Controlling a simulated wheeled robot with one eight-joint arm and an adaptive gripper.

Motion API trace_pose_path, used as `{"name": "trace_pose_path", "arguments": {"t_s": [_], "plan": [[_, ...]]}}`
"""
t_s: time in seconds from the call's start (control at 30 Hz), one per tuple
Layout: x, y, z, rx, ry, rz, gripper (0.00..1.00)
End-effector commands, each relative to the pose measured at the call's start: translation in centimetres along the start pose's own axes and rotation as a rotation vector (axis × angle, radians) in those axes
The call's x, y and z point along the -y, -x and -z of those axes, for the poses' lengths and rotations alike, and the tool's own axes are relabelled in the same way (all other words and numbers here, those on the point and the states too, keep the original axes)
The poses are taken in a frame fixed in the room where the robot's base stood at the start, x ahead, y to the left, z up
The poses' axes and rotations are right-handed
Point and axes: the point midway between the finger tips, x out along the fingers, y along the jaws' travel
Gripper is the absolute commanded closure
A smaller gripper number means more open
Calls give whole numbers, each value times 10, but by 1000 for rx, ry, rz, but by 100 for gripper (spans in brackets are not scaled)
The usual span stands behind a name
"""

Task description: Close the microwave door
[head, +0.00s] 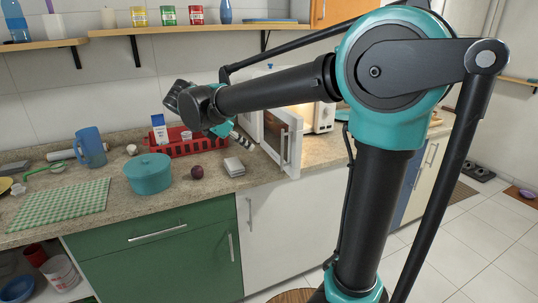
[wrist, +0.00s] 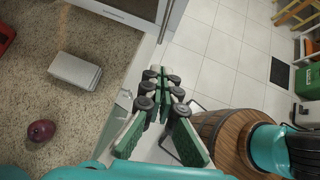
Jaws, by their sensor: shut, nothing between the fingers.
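The white microwave (head: 257,77) stands on the counter behind my arm, its lit inside partly showing. Its door (head: 273,133) stands open, swung out toward the counter's front edge, with a handle (head: 284,146) on its outer face. In the wrist view the door (wrist: 142,5) shows at the top edge, just ahead of the fingertips. My gripper (head: 246,142) is to the left of the door in the head view, on the door's outer side. In the wrist view my gripper (wrist: 158,71) is shut and empty, with a gap between its tips and the door.
On the counter near my gripper are a small grey-white block (head: 234,166), a dark red onion (head: 197,172), a teal pot (head: 149,173) and a red rack (head: 185,142). A wooden barrel-like piece (wrist: 222,130) shows beside the fingers.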

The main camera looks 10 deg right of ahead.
Motion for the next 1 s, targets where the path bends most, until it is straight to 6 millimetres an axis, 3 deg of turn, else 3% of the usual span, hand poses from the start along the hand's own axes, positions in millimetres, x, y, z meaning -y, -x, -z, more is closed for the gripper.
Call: {"name": "trace_pose_path", "arguments": {"t_s": [0.17,0.6,0.8,1.0], "plan": [[0,-20,0,1,-1,2,100],[1,-104,-3,0,-4,3,100],[1,-121,-22,-1,-4,2,100],[1,-127,-28,-1,-2,1,100]]}}
